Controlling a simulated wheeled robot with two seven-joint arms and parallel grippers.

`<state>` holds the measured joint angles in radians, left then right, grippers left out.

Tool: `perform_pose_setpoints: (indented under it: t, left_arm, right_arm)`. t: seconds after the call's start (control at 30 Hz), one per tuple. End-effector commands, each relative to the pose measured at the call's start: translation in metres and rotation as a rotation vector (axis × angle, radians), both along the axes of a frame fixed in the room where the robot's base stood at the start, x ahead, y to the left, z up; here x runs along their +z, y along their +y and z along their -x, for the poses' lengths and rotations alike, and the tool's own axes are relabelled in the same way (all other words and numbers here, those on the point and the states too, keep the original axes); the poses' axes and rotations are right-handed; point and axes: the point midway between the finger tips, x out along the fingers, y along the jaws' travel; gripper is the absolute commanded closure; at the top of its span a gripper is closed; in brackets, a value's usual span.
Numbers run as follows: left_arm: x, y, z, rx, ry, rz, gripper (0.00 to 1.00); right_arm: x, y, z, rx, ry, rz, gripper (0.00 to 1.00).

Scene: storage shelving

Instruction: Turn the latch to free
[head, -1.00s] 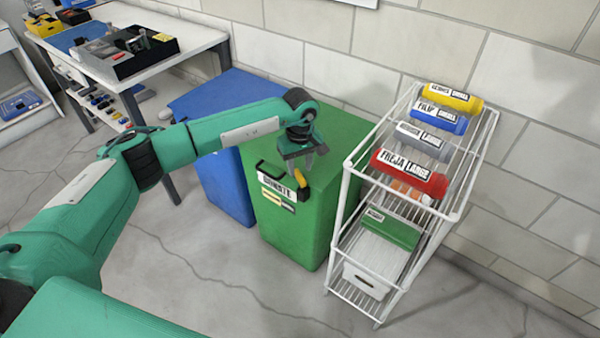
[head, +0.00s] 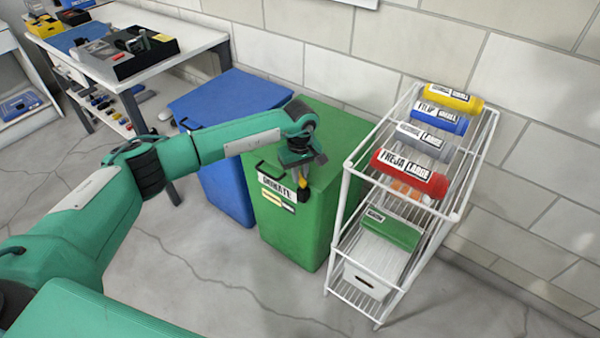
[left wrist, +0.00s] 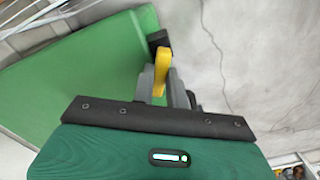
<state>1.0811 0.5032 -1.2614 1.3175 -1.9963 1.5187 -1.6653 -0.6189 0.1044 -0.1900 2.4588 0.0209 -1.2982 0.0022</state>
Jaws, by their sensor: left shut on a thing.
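The yellow latch handle (head: 303,181) with its black mount (head: 304,195) sits on the upper front of the green bin (head: 292,238), right of the label. My left gripper (head: 301,172) reaches down over the bin's front edge and is shut on the latch handle. In the left wrist view the yellow latch handle (left wrist: 162,62) stands between the grey fingers of my left gripper (left wrist: 160,84), with the black mount (left wrist: 158,39) beyond it. The gripper hides part of the handle in the head view. My right gripper is not in view.
A blue bin (head: 225,185) stands left of the green one. A white wire rack (head: 340,215) with coloured cylinders is close on the right. A white table (head: 190,48) with a black tray stands at the back left. The floor in front is clear.

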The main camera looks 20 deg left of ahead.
Motion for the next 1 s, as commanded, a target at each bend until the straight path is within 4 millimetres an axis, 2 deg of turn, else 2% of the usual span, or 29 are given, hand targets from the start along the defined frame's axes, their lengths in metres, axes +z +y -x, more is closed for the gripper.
perform_pose_setpoints:
  t: [0.27, 0.7, 1.0]
  left_arm:
    - [-0.0003, 0.0013, 0.0017, 0.104, 0.001, -0.001, 1.00]
    - [0.0004, 0.0037, 0.0060, 0.394, 0.000, 0.000, 1.00]
    - [0.0004, 0.0046, 0.0077, 0.502, 0.001, 0.000, 1.00]
  right_arm:
    - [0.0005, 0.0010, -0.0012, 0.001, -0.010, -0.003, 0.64]
    - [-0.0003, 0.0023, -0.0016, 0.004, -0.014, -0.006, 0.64]
    - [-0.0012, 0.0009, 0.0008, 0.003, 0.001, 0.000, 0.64]
